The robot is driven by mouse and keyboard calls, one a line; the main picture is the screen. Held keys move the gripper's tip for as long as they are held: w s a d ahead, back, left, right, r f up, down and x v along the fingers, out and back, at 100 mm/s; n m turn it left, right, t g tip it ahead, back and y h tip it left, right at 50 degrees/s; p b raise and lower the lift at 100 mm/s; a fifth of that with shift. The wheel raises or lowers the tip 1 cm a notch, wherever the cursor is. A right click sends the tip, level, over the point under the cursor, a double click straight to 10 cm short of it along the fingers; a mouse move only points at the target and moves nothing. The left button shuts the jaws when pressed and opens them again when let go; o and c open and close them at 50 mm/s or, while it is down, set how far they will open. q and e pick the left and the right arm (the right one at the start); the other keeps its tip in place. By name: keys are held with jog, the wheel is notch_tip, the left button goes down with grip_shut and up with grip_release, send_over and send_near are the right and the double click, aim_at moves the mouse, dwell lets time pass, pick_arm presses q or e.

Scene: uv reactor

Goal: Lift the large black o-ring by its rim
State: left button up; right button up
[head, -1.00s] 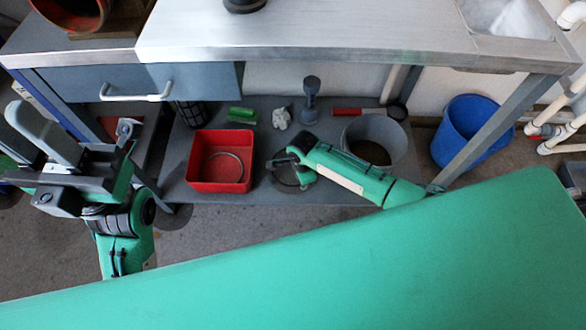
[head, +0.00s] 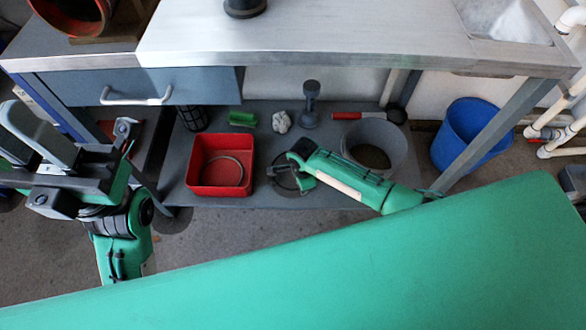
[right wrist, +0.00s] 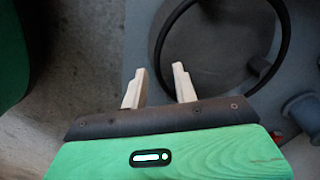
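The large black o-ring (right wrist: 288,40) lies flat on the grey lower shelf. In the head view it shows as a dark ring (head: 278,187), partly covered by my right gripper (head: 302,171). In the right wrist view my right gripper (right wrist: 159,68) is open and empty. Its two pale fingers appear on either side of the ring's near left rim, one outside and one inside. I cannot tell how far the fingertips are above the shelf. My left gripper (head: 85,165) hangs at the left, away from the ring; its opening is unclear.
A red bin (head: 192,170) with a thin ring inside stands left of the o-ring. A grey bucket (head: 403,150) stands at the right and a grey spool-like part (head: 310,105) behind. The workbench top (head: 350,45) overhangs the shelf. A blue bucket (head: 465,135) stands on the floor.

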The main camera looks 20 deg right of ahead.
dwell(0.4)
grip_shut()
